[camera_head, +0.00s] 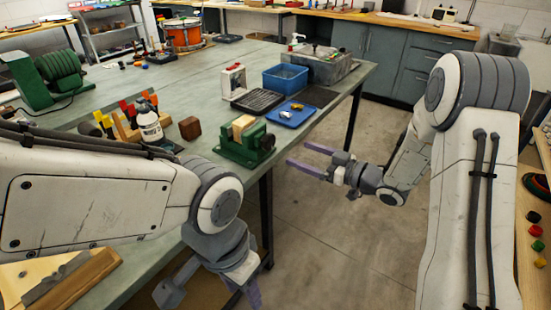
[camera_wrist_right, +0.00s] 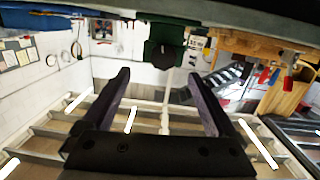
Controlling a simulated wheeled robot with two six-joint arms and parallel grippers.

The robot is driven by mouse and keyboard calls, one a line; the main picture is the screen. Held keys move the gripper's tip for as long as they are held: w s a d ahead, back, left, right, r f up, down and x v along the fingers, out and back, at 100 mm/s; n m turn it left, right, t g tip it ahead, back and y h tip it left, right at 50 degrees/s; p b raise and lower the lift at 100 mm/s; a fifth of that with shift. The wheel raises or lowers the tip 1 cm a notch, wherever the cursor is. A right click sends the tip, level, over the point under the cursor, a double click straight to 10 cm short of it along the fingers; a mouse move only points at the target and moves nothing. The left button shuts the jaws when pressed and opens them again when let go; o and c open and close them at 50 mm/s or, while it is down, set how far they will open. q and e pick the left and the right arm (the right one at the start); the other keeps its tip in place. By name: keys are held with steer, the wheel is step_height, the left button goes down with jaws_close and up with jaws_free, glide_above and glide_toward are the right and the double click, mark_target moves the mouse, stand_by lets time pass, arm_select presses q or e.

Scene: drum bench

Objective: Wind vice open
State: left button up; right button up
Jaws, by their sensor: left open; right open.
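The green vice (camera_head: 240,152) sits at the near right edge of the bench. A pale wooden block (camera_head: 241,123) shows at its jaws; whether it is clamped, I cannot tell. A dark round end faces outward on the vice's right side. My right gripper (camera_head: 303,156) is open and empty, beyond the bench edge to the right of the vice. In the right wrist view, which is upside down, the green vice (camera_wrist_right: 170,32) hangs at top centre, beyond and apart from the open fingers (camera_wrist_right: 158,76). My left gripper (camera_head: 211,292) is open and low at the bottom of the head view.
A blue tray (camera_head: 277,119) with small parts lies behind the vice, near a blue bin (camera_head: 285,78). A brown block (camera_head: 190,128) and a white bottle (camera_head: 149,124) stand left of the vice. Open floor (camera_head: 330,225) lies right of the bench.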

mark_target(271, 143)
steer(key=shift+y, duration=0.6)
steer(key=x, duration=0.9)
steer(key=shift+a+f, duration=0.1)
steer(key=shift+a, duration=0.05)
steer(key=c, duration=1.4)
